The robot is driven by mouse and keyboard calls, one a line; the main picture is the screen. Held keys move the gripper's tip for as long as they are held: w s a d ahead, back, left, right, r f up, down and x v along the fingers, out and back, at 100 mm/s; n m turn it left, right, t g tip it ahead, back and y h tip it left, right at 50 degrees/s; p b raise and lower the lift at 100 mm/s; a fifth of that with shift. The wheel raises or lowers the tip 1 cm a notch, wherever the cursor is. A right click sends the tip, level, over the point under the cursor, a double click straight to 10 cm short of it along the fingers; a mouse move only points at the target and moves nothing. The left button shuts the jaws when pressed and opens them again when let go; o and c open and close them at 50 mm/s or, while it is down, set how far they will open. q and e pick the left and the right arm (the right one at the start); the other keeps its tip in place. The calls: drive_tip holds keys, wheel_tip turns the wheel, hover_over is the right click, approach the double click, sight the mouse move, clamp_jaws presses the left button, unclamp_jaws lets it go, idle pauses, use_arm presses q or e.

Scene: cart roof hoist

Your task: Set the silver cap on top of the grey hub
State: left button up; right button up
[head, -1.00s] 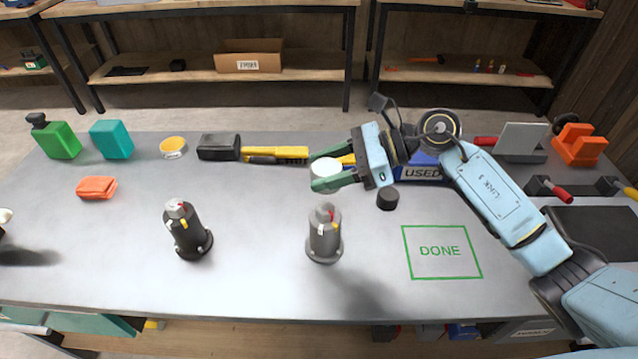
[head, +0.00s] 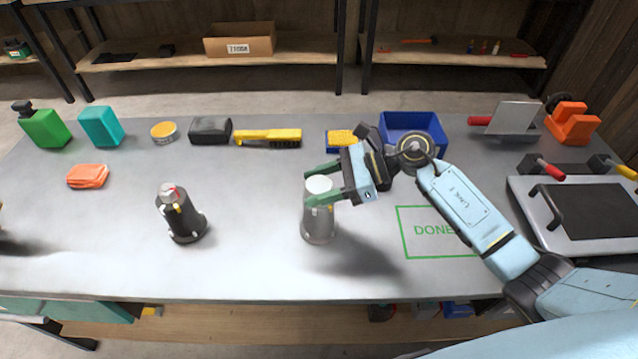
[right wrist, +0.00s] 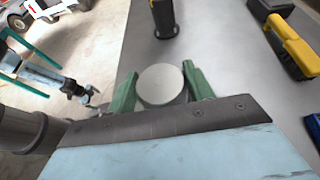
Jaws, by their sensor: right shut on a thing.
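The silver cap (head: 319,185) is a short cylinder with a pale round top. My right gripper (head: 320,190) is shut on its sides, and in the right wrist view the cap's pale disc (right wrist: 162,84) lies between the green fingers. The grey hub (head: 318,228) stands upright on the table directly below the cap, its top hidden by cap and fingers. I cannot tell whether cap and hub touch.
A darker hub (head: 182,220) stands to the left. The green DONE square (head: 425,230) is to the right, partly behind my arm. A blue bin (head: 410,125), a yellow brush (head: 268,137) and an orange cloth (head: 88,176) lie farther back. The table's front middle is clear.

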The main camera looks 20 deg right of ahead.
drive_tip(key=shift+f, duration=0.15)
drive_tip(key=o, duration=0.9)
drive_tip(key=shift+o, duration=0.2)
drive_tip(key=shift+r, duration=0.3)
drive_tip(key=v, duration=1.2)
drive_tip(key=shift+b, duration=0.3)
drive_tip(key=shift+f, duration=0.1)
